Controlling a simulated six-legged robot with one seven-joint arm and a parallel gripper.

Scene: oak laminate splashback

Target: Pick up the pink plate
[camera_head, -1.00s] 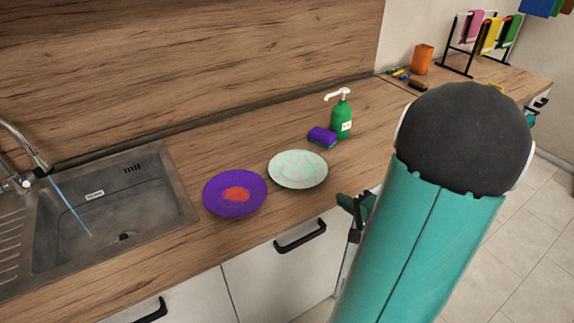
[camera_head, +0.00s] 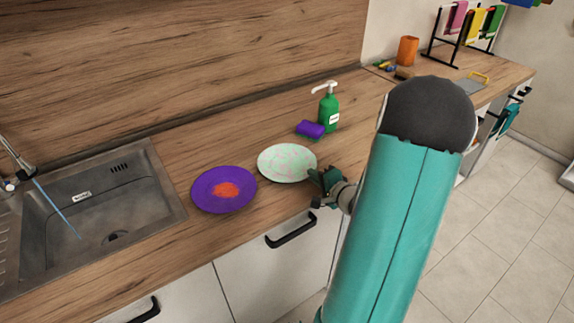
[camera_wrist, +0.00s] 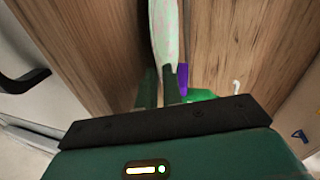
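The plate (camera_head: 287,163), pale mint green mottled with pink, lies on the wooden counter right of the purple plate. My gripper (camera_head: 319,183) is at its right front rim in the head view. In the wrist view the plate (camera_wrist: 165,35) shows nearly edge-on, its near rim at the fingertips. The two fingers (camera_wrist: 160,88) stand apart with a narrow gap, so the gripper looks open. I cannot tell whether either finger touches the rim.
A purple plate (camera_head: 224,190) with an orange-red patch lies close on the left. A purple sponge (camera_head: 310,130) and a green soap bottle (camera_head: 328,108) stand behind. The sink (camera_head: 98,205) with running water is at the left. A drawer handle (camera_head: 291,230) is below the counter edge.

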